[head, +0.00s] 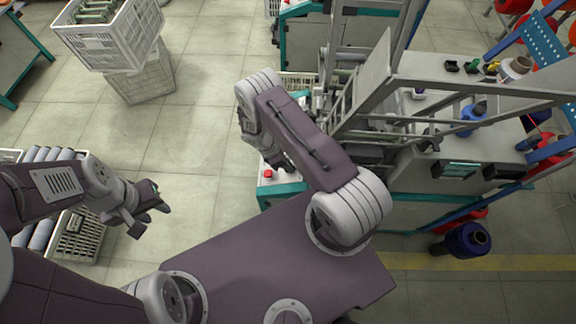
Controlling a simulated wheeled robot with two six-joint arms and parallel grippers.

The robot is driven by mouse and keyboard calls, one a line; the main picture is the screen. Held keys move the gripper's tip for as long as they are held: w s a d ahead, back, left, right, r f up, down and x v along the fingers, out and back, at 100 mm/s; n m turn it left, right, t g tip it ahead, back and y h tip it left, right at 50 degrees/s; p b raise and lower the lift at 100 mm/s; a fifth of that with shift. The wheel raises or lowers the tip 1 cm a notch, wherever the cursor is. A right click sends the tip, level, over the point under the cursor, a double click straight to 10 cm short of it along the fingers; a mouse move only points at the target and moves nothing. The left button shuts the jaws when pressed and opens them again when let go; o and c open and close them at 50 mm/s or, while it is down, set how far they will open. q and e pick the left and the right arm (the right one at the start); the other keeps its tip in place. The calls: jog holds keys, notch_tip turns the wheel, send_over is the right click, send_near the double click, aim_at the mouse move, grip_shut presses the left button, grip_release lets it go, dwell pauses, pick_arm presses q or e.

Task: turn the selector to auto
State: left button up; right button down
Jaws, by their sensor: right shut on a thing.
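A control box (268,184) with a red button (268,173) stands at the near left corner of the winding machine. My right gripper (284,166) reaches down onto this box, just right of the red button. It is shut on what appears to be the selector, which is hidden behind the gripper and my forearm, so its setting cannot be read. My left gripper (151,220) is open and empty over the floor at the left, well away from the machine.
The winding machine (440,165) with its grey metal frame fills the right. White crates (108,40) are stacked at the upper left; another crate (80,238) with grey rolls stands below my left arm. A dark blue spool (465,240) is at the right. The middle floor is clear.

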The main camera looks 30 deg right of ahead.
jog(key=m+b, duration=0.2)
jog(key=m, duration=0.3)
jog(key=shift+f+m+b, duration=0.1)
jog(key=shift+m+b, duration=0.2)
jog(key=shift+b, duration=0.1)
jog(key=shift+s+a+m+b, duration=0.1)
jog(key=shift+m+b, duration=0.95)
jog(key=shift+m, duration=1.05)
jog(key=c, duration=1.5)
grip_release()
jog(key=v, duration=0.9)
jog(key=shift+a, duration=0.1)
